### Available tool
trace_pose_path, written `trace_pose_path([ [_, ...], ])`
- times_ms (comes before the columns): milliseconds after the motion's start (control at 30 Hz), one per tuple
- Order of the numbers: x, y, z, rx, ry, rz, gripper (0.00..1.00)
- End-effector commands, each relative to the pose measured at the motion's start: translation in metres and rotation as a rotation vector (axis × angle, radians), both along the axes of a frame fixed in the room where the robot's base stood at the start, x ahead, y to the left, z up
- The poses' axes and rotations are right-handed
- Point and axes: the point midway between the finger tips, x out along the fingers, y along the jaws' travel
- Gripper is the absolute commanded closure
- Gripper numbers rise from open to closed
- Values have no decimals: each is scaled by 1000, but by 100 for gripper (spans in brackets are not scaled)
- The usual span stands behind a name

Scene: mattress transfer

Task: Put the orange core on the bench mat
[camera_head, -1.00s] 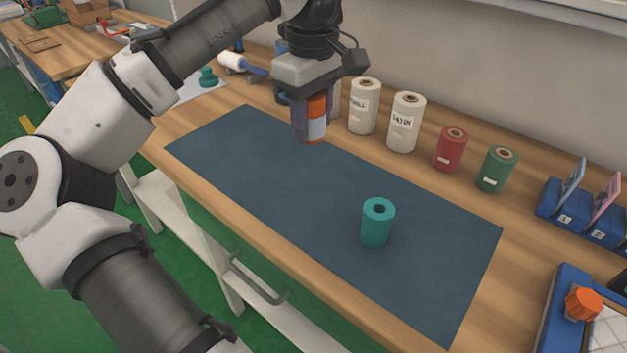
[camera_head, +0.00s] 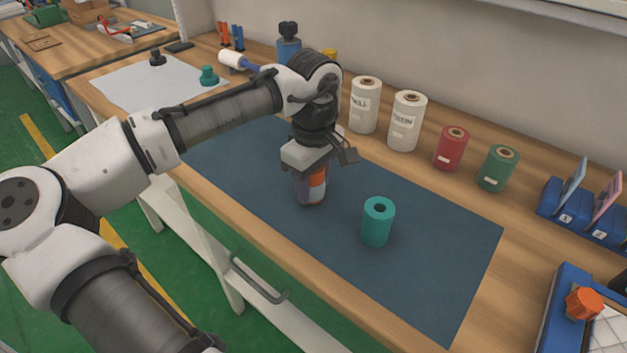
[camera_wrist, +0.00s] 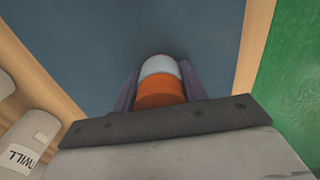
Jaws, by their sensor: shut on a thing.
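The orange core (camera_head: 317,186), with a pale band, is between the fingers of my gripper (camera_head: 308,195). My gripper is shut on it and holds it upright over the middle of the dark blue bench mat (camera_head: 420,215). I cannot tell whether its base touches the mat. In the wrist view the orange core (camera_wrist: 160,92) sits between the two purple-grey fingers, with the mat (camera_wrist: 90,40) beyond. My wrist and fingers hide part of the core in the head view.
A teal core (camera_head: 377,222) stands on the mat to the right of my gripper. White rolls (camera_head: 405,122), a red roll (camera_head: 451,149) and a green roll (camera_head: 496,169) stand behind the mat. Blue holders (camera_head: 580,215) are at the right. The mat's right part is clear.

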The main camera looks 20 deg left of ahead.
Motion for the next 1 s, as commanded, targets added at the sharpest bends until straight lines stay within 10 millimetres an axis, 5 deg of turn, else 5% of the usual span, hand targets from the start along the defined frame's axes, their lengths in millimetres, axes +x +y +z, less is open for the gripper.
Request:
trace_pose_path([
  [233, 0, 0, -3, 0, 0, 0, 84],
  [267, 0, 0, -4, 0, 1, 0, 56],
  [433, 0, 0, -3, 0, 1, 0, 36],
  [767, 0, 0, 0, 1, 1, 0, 36],
  [1000, 1, 0, 38, -1, -2, 0, 36],
])
